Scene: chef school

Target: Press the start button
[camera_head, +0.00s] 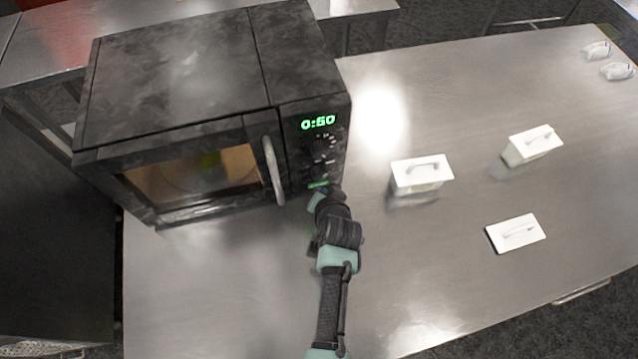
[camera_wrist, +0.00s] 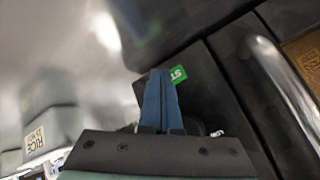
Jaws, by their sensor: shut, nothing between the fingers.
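A black microwave (camera_head: 190,75) stands on the steel table, its door closed, with a grey vertical handle (camera_head: 272,170). Its display (camera_head: 318,122) shows 0:60 in green. The green start button (camera_head: 318,184) is low on the control panel and partly hidden by my gripper (camera_head: 322,192) in the head view. In the wrist view the start button (camera_wrist: 178,73) shows the letters "ST", the rest covered by my gripper (camera_wrist: 162,72). The blue fingers are shut together and empty, with their tips right at the button's edge. I cannot tell whether they touch it.
The steel table (camera_head: 430,270) has free room right of the microwave. Small wrapped items (camera_head: 597,50) lie far right. A container labelled RICE (camera_wrist: 40,125) shows in the wrist view.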

